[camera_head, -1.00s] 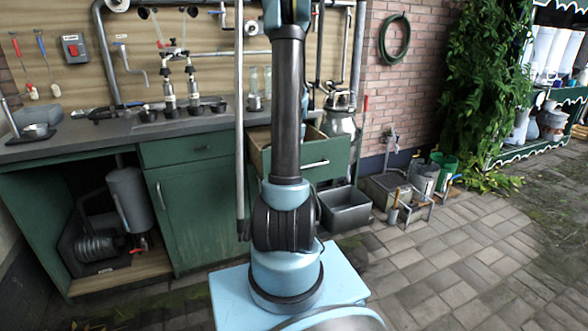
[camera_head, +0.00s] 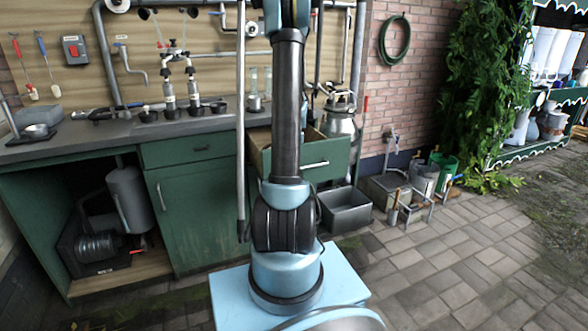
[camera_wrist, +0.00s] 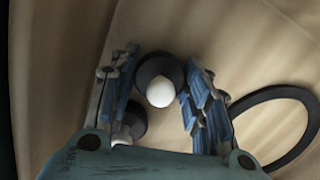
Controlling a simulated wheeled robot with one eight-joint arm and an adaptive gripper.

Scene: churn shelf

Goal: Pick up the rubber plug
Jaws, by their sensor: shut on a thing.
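In the wrist view, a round black plug (camera_wrist: 150,68) with a pale rounded knob lies between the fingertips of my gripper (camera_wrist: 162,66). I take it for the rubber plug. The fingers stand on its left and right sides and are shut on it. A second dark piece (camera_wrist: 133,116) with a white end lies lower left, partly hidden by the left finger. In the head view my own arm hides the gripper and the plug.
A black ring (camera_wrist: 305,103) lies right of my gripper on the tan wooden surface. In the head view, a green drawer (camera_head: 338,158) stands open under the grey counter (camera_head: 90,137). A grey bin (camera_head: 346,212) stands on the paving beside it. Open paving lies right.

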